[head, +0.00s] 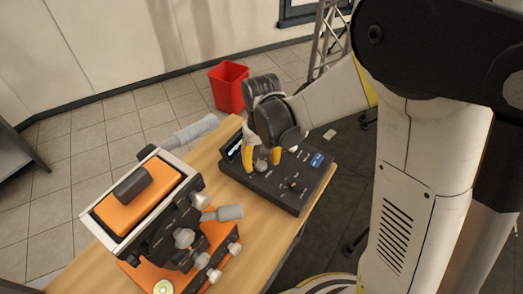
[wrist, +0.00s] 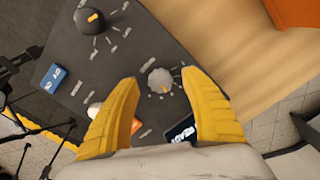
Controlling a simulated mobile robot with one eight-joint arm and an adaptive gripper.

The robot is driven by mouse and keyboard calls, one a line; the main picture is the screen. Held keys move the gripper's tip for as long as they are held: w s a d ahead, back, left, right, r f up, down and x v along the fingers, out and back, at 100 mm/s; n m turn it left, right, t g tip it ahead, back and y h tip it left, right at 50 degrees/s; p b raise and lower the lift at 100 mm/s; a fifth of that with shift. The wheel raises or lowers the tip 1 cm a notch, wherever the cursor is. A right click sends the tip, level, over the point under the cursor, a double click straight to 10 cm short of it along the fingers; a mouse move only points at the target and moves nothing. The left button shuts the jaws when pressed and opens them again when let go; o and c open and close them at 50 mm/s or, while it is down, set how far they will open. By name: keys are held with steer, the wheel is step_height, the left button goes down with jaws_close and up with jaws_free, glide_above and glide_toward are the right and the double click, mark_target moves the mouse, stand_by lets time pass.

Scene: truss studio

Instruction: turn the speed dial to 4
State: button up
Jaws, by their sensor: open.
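A dark control box (head: 264,188) lies on the wooden table; it also fills much of the wrist view (wrist: 120,60). It carries a grey scalloped dial (wrist: 160,80) with an orange pointer mark, ringed by pale ticks, and a larger black knob (wrist: 92,20) with an orange mark. Their lettering is too small to read, so I cannot tell which is the speed dial. My gripper (head: 262,156) is open over the box. In the wrist view its yellow fingers (wrist: 160,77) stand on either side of the grey dial, with visible gaps; contact does not show.
The box also has a blue part (wrist: 55,77) and a small display (wrist: 182,132), partly hidden by a finger. An orange device with grey knobs (head: 145,200) stands left on the table (head: 205,160). A red bin (head: 228,88) stands on the floor behind.

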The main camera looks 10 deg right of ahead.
mark_target(262, 166)
step_height(262, 166, up, 11)
steer(key=shift+f, duration=0.15)
steer(key=shift+s, duration=0.1)
stand_by(0.3)
steer(key=s+d+r+m+t, duration=0.1)
steer(key=s+d+r+t, duration=0.5)
steer(key=s+d, duration=0.4)
steer(key=shift+s+m+t, duration=0.4)
steer(key=shift+s+t, duration=0.2)
steer(key=shift+s, duration=0.2)
stand_by(1.2)
